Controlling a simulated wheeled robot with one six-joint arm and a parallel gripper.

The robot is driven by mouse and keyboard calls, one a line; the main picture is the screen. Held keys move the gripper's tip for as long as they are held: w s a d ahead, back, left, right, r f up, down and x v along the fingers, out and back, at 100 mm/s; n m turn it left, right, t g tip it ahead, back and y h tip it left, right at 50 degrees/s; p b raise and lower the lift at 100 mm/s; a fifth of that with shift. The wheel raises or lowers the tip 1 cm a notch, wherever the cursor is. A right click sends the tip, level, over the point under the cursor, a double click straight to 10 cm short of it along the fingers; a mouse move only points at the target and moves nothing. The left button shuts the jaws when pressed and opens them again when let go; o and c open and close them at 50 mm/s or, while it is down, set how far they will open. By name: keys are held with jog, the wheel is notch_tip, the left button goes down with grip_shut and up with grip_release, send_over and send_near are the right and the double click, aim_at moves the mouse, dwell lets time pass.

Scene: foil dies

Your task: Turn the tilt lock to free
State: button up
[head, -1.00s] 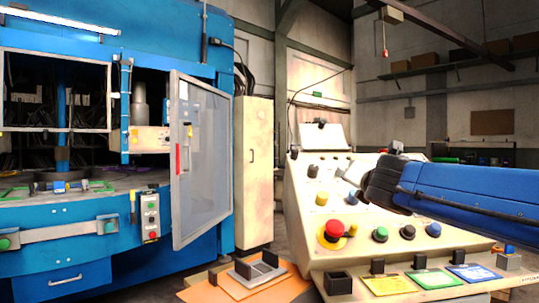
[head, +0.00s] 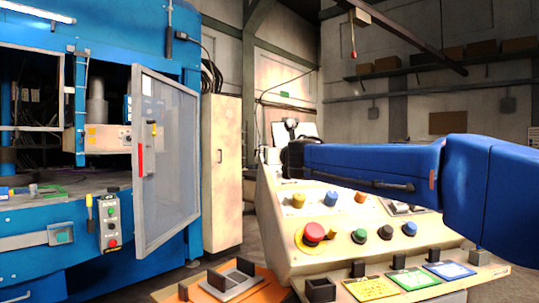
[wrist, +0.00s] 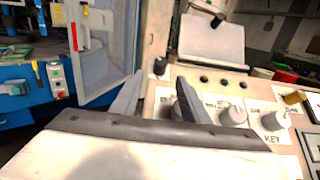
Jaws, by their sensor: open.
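The sloped control console (head: 280,222) carries several knobs and buttons; I cannot tell by label which one is the tilt lock. My gripper (wrist: 159,76) is open, its two grey fingers apart above the console face in the wrist view. A dark knob (wrist: 160,66) shows beyond the gap between the fingertips. A grey knob (wrist: 232,115) is right of the right finger, and a silver knob (wrist: 275,121) sits by the word KEY. The right finger partly hides another knob. In the head view my arm covers the console's upper part and the fingers are not clear.
A red mushroom button (head: 313,232) and several coloured knobs sit lower on the console. Coloured cards (head: 370,289) lie on its front ledge. The blue press (head: 60,230) with its open glass door (head: 168,165) stands at left.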

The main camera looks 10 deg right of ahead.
jog(key=w, duration=0.9)
jog(key=shift+w, duration=0.35)
grip_shut()
jog(key=shift+a, duration=0.1)
